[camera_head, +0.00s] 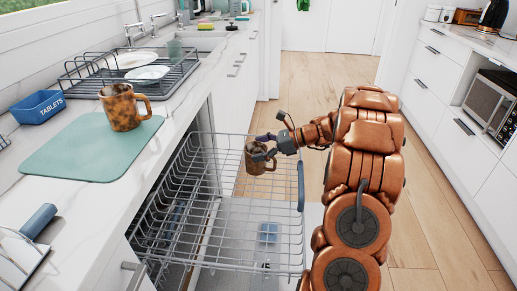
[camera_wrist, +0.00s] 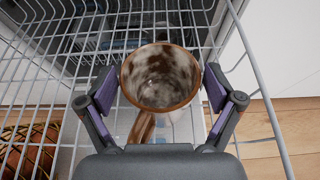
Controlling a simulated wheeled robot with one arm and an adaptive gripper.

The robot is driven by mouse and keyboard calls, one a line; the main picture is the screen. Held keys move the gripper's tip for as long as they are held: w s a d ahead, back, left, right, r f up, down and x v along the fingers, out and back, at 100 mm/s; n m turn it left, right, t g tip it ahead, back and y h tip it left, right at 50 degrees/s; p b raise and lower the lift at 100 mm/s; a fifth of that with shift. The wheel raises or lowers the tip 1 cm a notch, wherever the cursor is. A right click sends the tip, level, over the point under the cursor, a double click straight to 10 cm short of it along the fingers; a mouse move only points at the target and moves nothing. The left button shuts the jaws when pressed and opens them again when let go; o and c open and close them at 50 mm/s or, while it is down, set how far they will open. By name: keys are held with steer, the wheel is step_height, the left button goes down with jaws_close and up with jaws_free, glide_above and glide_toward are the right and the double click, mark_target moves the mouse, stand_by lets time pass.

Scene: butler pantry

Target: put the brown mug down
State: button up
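A brown mottled mug (camera_head: 259,158) is between the fingers of my gripper (camera_head: 268,146), at the right side of the pulled-out dishwasher rack (camera_head: 215,262). In the wrist view the mug (camera_wrist: 160,78) shows its open, empty-looking mouth, with its handle toward the camera. The purple finger pads of my gripper (camera_wrist: 160,88) are closed in on both sides of it. The wire rack (camera_wrist: 60,95) lies behind and around it; whether the mug's base touches the wires cannot be told. A second brown mottled mug (camera_head: 122,107) stands upright on a green mat (camera_head: 70,158) on the counter.
A dish rack (camera_head: 92,80) with plates, a blue tablets box (camera_head: 38,106) and the sink (camera_head: 190,42) are along the left counter. The dishwasher rack looks largely empty. Wooden floor (camera_head: 310,85) is clear ahead. A microwave (camera_head: 490,103) is at right.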

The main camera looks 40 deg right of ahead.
steer(key=shift+o, duration=0.2)
steer(key=shift+s+d+r, duration=0.1)
steer(key=shift+r, duration=0.2)
steer(key=p+v, duration=0.2)
steer(key=v, duration=0.9)
steer(key=shift+s+d, duration=0.2)
steer(key=shift+d, duration=0.1)
steer(key=s+a+n+g+h, duration=0.1)
steer(key=s+a+n+g, duration=0.25)
steer(key=a, duration=0.55)
steer(key=s+a+n+g, duration=0.25)
steer(key=a+n, duration=0.25)
steer(key=a, duration=0.5)
steer(key=s+a+n+g+h, duration=0.1)
steer(key=s+a+n+g, duration=0.2)
steer(key=a, duration=0.6)
steer(key=s+a+f+n+g+h, duration=0.1)
steer(key=s+a+n+h, duration=0.1)
steer(key=s+n+h, duration=0.2)
steer(key=s+a+n+g+h, duration=0.1)
steer(key=s+n+h, duration=0.3)
steer(key=s+n, duration=0.6)
steer(key=s+a, duration=0.1)
steer(key=s, duration=0.4)
steer(key=shift+s+a+f+n, duration=0.3)
steer(key=shift+a+f+n, duration=0.05)
steer(key=shift+a, duration=0.05)
